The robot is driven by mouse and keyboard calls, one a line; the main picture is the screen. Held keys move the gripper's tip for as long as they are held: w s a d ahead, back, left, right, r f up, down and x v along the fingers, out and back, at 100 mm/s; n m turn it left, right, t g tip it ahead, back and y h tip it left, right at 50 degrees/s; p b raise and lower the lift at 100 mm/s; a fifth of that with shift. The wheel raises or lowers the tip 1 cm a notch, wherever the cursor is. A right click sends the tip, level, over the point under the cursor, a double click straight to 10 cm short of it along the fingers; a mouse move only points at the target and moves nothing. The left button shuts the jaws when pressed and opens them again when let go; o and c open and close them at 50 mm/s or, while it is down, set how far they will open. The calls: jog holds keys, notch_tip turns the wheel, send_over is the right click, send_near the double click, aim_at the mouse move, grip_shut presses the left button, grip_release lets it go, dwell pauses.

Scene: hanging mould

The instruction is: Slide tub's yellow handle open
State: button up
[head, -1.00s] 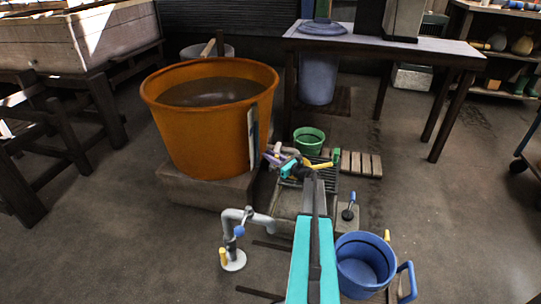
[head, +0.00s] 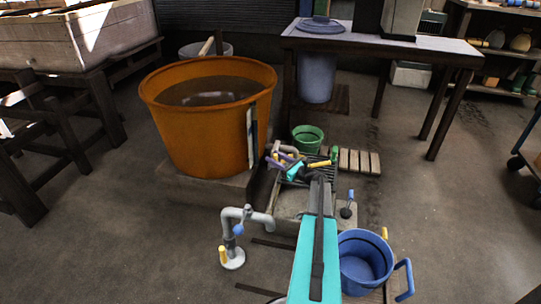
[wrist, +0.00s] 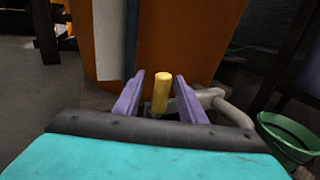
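The tub (head: 200,135) is large and orange, with dark liquid in it. A grey pipe (wrist: 222,108) curves beside its base in the wrist view. The yellow handle (wrist: 161,92) stands upright between the two purple fingers of my gripper (wrist: 160,77). The fingers are apart, with a visible gap on each side of the handle. How deep the handle lies between them is hard to tell. In the head view my gripper (head: 281,160) is low at the tub's right side, and the handle is small and partly hidden there.
A green bucket (head: 308,138) stands just behind my gripper. A grey standpipe (head: 233,240) with blue and yellow handles stands in front of the tub. A blue bucket (head: 366,268) is at the front right. A table (head: 400,48) stands behind.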

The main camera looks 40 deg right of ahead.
jog(key=s+p, duration=0.2)
jog(key=s, duration=0.7)
jog(key=shift+s+d, duration=0.35)
jog(key=shift+s, duration=0.05)
